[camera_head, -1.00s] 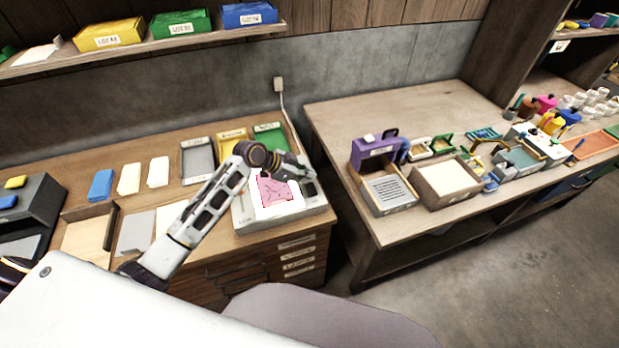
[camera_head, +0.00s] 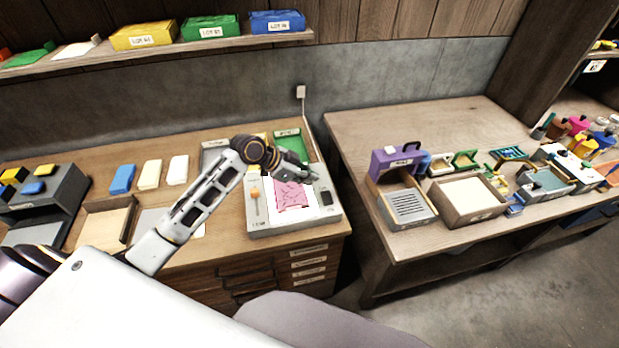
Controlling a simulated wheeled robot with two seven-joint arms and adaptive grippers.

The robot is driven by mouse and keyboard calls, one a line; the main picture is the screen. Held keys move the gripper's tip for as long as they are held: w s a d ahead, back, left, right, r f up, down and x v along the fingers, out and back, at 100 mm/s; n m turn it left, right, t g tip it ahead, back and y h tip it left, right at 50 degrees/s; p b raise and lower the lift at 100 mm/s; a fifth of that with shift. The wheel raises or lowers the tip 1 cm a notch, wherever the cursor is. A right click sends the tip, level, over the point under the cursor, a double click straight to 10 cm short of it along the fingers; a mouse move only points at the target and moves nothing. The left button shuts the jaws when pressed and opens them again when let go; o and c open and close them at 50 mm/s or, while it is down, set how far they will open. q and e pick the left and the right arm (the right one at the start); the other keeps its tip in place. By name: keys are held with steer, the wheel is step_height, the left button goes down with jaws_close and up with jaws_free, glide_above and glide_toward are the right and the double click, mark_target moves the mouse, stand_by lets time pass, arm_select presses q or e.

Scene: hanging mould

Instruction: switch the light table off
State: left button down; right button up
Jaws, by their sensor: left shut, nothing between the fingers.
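The light table (camera_head: 285,235) is a pale grey box on the left bench, near its right front corner. Its panel is bright white, with a pink sheet (camera_head: 290,196) lying on it. An orange-topped slider (camera_head: 255,193) is on its left side, and a small dark switch (camera_head: 326,198) is on its right side. My left gripper (camera_head: 308,174) is shut and empty above the back right part of the panel, apart from the dark switch. My right gripper is not in view.
Green and grey trays (camera_head: 291,146) stand behind the light table. Blue and cream blocks (camera_head: 122,179) lie to the left. A gap separates this bench from the right bench (camera_head: 400,125), which holds a purple device (camera_head: 396,160) and a wooden box (camera_head: 468,212).

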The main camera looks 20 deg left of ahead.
arm_select(q)
steer(key=shift+w, duration=0.1)
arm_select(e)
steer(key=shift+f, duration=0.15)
arm_select(q)
steer(key=w+a+m+y+b, duration=0.2)
steer(key=a+y+b, duration=0.1)
steer(key=a+b, duration=0.45)
steer(key=s+d+n+h+b, duration=0.1)
steer(key=d+h, duration=0.1)
steer(key=d, duration=0.4)
steer(key=shift+s+r+n+t+h, duration=0.25)
steer(key=shift+n+t+h, duration=0.05)
steer(key=shift+n+h, duration=0.1)
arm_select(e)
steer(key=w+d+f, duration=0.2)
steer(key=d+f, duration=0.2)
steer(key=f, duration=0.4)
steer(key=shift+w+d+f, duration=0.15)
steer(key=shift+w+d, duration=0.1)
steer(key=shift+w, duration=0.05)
